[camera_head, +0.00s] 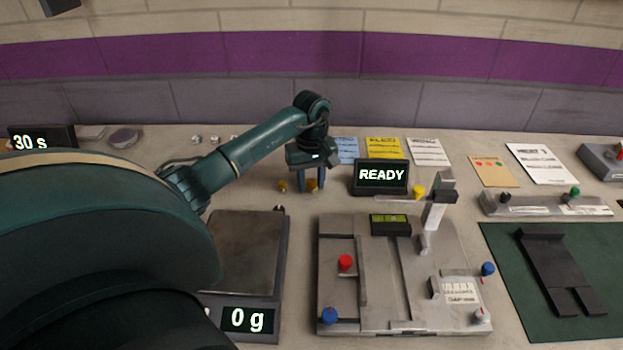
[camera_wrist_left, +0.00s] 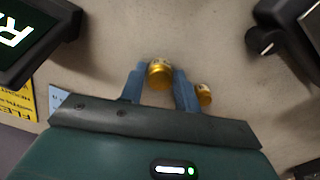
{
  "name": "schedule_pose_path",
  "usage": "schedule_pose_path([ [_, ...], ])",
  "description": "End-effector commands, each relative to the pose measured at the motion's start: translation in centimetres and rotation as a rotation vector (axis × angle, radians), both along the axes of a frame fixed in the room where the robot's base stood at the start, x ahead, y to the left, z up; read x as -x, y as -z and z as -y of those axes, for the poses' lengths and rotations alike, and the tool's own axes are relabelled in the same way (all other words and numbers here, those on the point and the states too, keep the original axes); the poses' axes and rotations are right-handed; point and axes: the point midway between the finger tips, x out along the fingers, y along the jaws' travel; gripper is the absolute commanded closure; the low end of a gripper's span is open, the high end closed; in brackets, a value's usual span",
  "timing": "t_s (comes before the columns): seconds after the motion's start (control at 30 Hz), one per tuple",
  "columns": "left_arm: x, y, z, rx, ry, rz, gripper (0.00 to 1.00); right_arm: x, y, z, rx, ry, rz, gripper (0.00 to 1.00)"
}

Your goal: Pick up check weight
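My left gripper (camera_head: 311,186) points down over the back of the bench, behind the scale. Its two blue fingers (camera_wrist_left: 160,92) are apart, with a small brass weight (camera_head: 312,186) between them. In the left wrist view this weight (camera_wrist_left: 160,74) sits near the fingertips; I cannot tell whether either finger touches it. A second, smaller brass weight (camera_head: 283,186) stands just outside the fingers, and in the left wrist view it (camera_wrist_left: 204,94) is beside the right-hand finger. My right gripper is not in view.
A scale (camera_head: 246,249) reading 0 g stands in front, partly hidden by my left arm. A display reading READY (camera_head: 381,177) stands right of the gripper. A slotted metal track fixture (camera_head: 382,290) and a green mat (camera_head: 510,300) lie farther right. Cards lie behind.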

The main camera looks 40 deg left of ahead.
Motion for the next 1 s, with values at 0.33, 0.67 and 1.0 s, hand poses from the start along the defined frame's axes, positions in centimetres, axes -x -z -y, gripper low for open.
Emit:
schedule_pose_path([
  [0.33,0.0,0.0,0.0,0.0,0.0,0.0,0.97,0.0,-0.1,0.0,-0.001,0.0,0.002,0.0],
  [0.67,-0.1,-0.7,-0.1,-0.001,0.0,0.004,0.99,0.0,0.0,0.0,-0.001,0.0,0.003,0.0],
  [1.0,-0.1,-7.0,-0.1,-0.002,0.0,0.006,0.99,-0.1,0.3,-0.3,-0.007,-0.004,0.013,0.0],
])
